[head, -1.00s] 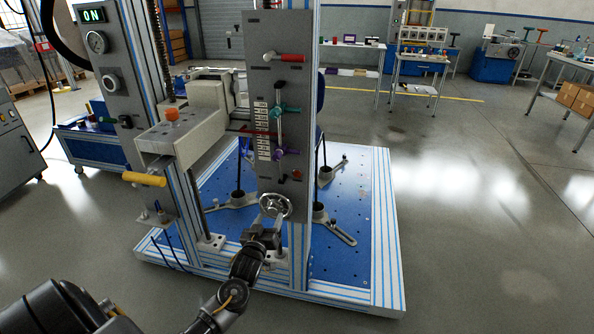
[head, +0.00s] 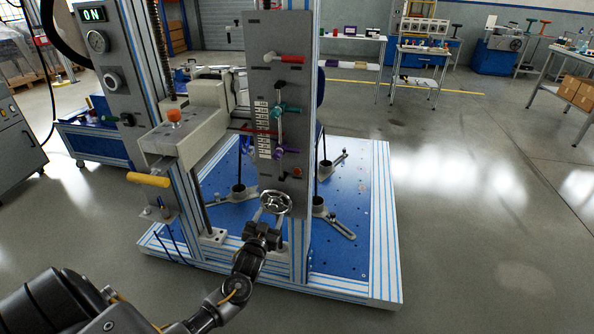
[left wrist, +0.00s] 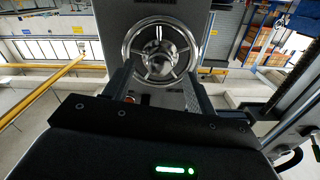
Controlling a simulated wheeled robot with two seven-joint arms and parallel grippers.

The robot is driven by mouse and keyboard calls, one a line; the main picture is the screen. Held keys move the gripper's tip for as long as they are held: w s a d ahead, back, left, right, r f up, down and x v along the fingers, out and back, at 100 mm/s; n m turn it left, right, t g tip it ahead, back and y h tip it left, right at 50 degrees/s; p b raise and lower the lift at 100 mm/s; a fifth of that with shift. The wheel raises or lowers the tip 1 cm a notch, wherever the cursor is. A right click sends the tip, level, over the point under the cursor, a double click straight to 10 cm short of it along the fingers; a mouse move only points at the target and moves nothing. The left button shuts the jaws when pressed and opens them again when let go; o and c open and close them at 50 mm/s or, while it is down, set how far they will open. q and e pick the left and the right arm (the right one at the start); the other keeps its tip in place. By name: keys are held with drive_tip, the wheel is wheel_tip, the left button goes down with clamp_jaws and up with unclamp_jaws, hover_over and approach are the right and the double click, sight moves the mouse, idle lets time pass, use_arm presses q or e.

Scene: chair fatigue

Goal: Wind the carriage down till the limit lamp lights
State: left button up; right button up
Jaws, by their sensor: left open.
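A chrome handwheel (head: 277,203) sits low on the front of the grey upright panel (head: 262,60). It also fills the upper middle of the left wrist view (left wrist: 160,22). My left gripper (head: 268,219) is open just below and in front of the wheel. In the left wrist view the fingers (left wrist: 161,76) stand apart, either side of the wheel's lower part; I cannot tell whether they touch it. A grey carriage block (head: 182,137) with an orange knob is left of the panel. A small red round part (head: 298,171), perhaps the lamp, sits above the wheel; whether it is lit is unclear. My right gripper is out of view.
The panel carries a red lever (head: 287,58), a teal handle (head: 286,110), a purple handle (head: 284,151) and a scale. A yellow handle (head: 149,180) juts out at left. The blue base plate (head: 350,215) spreads behind. Open floor lies right.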

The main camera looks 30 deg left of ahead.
use_arm(q)
drive_tip(key=shift+r+m+p, duration=0.25)
drive_tip(key=shift+m+p, duration=0.05)
drive_tip(key=shift+m, duration=0.4)
drive_tip(key=shift+f+m, duration=0.2)
drive_tip(key=shift+m, duration=0.3)
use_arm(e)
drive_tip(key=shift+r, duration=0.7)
use_arm(q)
drive_tip(key=shift+w, duration=0.15)
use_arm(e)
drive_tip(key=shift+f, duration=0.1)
